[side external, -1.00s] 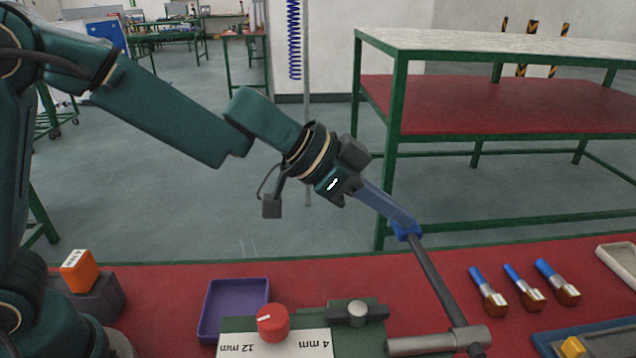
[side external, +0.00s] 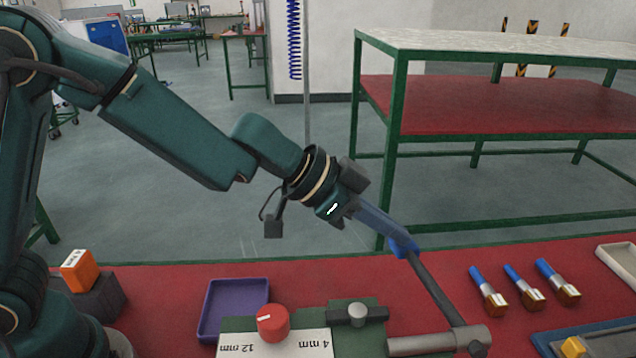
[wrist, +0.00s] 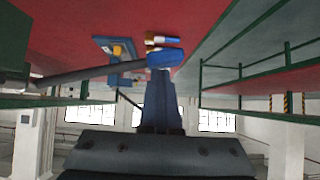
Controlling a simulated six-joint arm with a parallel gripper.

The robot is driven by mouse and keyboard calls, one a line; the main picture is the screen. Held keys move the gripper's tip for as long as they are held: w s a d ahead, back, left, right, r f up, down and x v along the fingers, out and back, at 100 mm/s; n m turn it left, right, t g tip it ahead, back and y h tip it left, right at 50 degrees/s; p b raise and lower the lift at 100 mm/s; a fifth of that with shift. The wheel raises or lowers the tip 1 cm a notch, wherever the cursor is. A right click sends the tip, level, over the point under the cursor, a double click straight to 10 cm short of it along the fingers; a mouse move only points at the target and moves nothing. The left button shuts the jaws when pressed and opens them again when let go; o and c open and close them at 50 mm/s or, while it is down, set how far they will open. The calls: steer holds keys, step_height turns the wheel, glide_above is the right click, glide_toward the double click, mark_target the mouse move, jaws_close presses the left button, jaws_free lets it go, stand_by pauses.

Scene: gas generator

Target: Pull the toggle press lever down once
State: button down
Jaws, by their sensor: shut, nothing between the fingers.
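The toggle press lever (side external: 437,290) is a dark grey rod that rises, tilted to the left, from a grey metal pivot (side external: 470,338) at the front edge of the side view. My gripper (side external: 404,248) is shut at the lever's upper end. Its blue fingertips cover the tip, so I cannot tell whether they touch it. In the wrist view my gripper (wrist: 160,58) is shut, and the lever (wrist: 85,74) runs left from behind the fingertips. The press body, a green block (side external: 235,325), carries a white scale plate and a red knob (side external: 272,323).
A purple tray (side external: 205,318) lies left of the press. Several blue-handled brushes (side external: 488,292) lie to the right, with a blue tray (side external: 600,340) holding a yellow piece in front. An orange block (side external: 79,271) sits on a grey block at left. The red bench (side external: 330,278) is clear behind the press.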

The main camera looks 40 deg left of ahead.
steer(key=shift+s+d+f, duration=0.15)
steer(key=shift+s+f, duration=0.05)
steer(key=shift+f, duration=0.5)
steer(key=shift+r, duration=0.15)
steer(key=shift+r, duration=2.5)
steer(key=shift+w, duration=0.1)
step_height(320, 180, up, 8)
steer(key=shift+r, duration=0.1)
